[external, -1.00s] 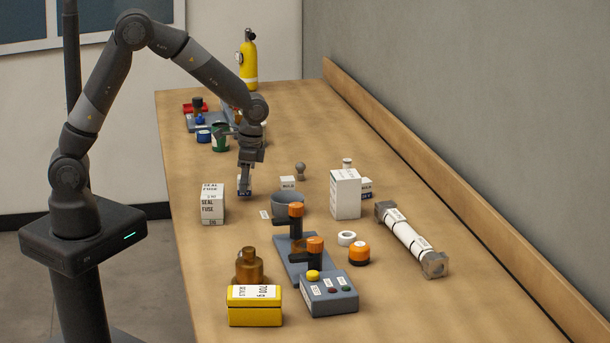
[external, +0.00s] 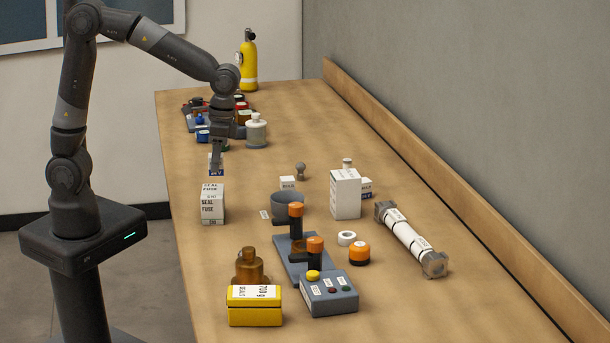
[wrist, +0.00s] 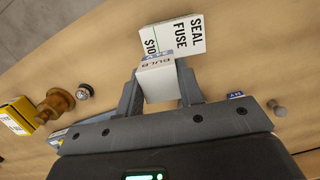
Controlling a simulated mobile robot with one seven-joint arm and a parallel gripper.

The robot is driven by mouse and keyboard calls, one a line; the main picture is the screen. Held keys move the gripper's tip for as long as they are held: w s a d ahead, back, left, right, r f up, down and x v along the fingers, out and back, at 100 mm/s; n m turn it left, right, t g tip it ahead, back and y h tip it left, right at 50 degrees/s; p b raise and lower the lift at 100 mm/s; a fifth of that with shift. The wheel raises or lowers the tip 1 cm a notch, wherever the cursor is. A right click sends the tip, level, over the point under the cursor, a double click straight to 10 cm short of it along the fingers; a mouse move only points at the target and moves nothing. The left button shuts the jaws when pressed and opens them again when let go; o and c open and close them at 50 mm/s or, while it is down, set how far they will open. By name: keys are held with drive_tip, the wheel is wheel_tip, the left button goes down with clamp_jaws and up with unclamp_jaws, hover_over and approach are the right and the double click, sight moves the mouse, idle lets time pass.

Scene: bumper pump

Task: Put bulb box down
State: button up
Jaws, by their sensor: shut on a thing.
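My gripper (external: 216,168) is shut on a small white bulb box (wrist: 157,82) with a blue label edge. The box sits between the two fingers in the wrist view. In the external view only a bit of the bulb box (external: 216,160) shows between the fingers, low over the left side of the table, behind the seal fuse box. I cannot tell whether its underside touches the table.
The white seal fuse box (external: 212,204) stands just in front of my gripper; it also shows beyond the bulb box in the wrist view (wrist: 180,37). A grey-white jar (external: 256,133) stands behind to the right. A grey cup (external: 287,203) is further right.

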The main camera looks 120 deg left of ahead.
drive_tip(key=s+d+r+n, duration=0.2)
drive_tip(key=d+r, duration=0.3)
drive_tip(key=d, duration=0.5)
hover_over(210, 191)
drive_tip(key=f, duration=0.6)
drive_tip(key=shift+w+a+f, duration=0.15)
drive_tip(key=shift+w, duration=0.1)
drive_tip(key=shift+f, duration=2.05)
drive_tip(key=o, duration=1)
drive_tip(key=shift+f, duration=0.15)
